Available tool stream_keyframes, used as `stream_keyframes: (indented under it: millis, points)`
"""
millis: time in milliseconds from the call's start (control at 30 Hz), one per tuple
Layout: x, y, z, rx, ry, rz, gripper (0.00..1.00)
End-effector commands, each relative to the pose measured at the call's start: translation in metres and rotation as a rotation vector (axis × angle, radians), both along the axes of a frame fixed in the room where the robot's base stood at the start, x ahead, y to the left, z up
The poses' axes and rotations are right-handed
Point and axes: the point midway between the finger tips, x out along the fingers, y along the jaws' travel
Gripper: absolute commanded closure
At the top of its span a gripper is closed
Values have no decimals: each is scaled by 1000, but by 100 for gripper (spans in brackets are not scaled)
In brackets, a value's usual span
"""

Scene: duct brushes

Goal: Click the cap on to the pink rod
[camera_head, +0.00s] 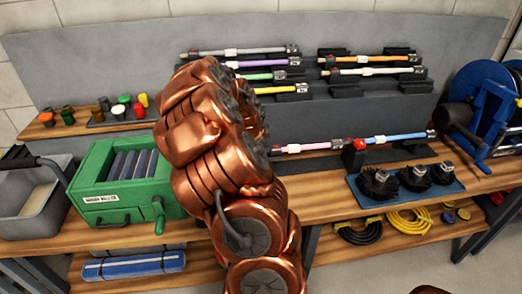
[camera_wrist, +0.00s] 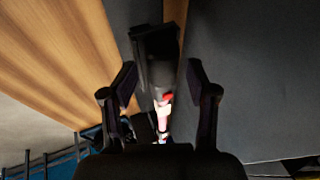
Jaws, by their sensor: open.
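The pink rod (camera_head: 309,147) lies level on the lower rack in the head view, its left end close behind my arm. In the wrist view the pink rod (camera_wrist: 163,118) runs away between the fingers of my gripper (camera_wrist: 160,85), with a red patch (camera_wrist: 168,98) and a grey rounded end (camera_wrist: 160,73) in front of a dark block. My gripper is open. In the head view my arm hides it.
More rods rest on racks behind, and a blue rod (camera_head: 398,137) lies right of the pink one. Round black brushes (camera_head: 413,176) stand on a blue mat in front. A green box (camera_head: 122,185) and several coloured caps (camera_head: 122,100) are at left.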

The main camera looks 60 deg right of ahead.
Motion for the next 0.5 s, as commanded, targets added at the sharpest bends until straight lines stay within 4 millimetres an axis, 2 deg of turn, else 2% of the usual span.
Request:
stream_keyframes:
  millis: [500]
  points:
    - [4,36,67,1,-5,3,38]
